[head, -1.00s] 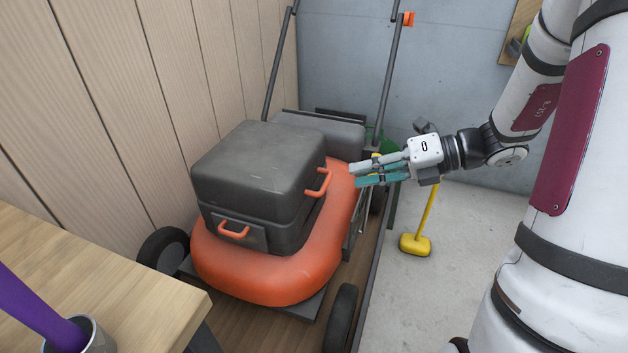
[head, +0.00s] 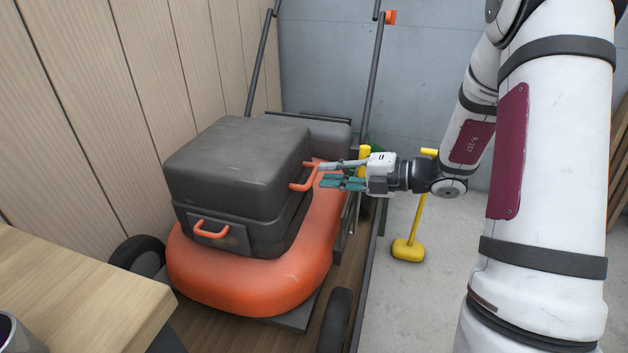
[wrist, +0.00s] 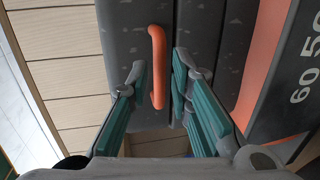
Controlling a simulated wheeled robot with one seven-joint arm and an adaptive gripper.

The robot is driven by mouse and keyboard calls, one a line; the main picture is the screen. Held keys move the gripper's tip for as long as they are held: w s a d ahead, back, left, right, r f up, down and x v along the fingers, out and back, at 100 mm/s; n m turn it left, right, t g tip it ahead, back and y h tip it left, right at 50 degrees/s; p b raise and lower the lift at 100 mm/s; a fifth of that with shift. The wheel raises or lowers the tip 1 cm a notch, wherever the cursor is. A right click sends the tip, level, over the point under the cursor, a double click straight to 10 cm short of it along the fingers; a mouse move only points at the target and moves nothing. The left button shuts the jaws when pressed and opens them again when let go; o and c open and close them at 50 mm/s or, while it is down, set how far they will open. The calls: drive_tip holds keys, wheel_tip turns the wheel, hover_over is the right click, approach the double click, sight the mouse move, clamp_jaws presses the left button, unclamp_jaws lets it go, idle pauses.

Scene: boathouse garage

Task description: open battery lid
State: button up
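The dark grey battery lid (head: 235,150) is the upper part of the box on an orange lawn mower (head: 265,280). It looks closed. An orange handle (head: 303,177) sticks out from its right side, and a second orange handle (head: 211,232) is on the front. My gripper (head: 324,173) is at the right side of the box, level with the side handle. In the wrist view, my gripper (wrist: 158,88) is open, with its teal-padded fingers on either side of the orange handle (wrist: 157,65). A gap shows between the handle and each finger.
A wooden table (head: 80,290) stands at the front left. The mower's push bars (head: 368,90) rise behind, near my arm. A yellow-footed tool (head: 408,249) stands on the concrete floor at right. Wood panelling (head: 120,110) is close on the left.

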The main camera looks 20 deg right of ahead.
sight(314, 171)
drive_tip(key=shift+b+x, duration=0.65)
drive_tip(key=shift+x, duration=1.6)
clamp_jaws()
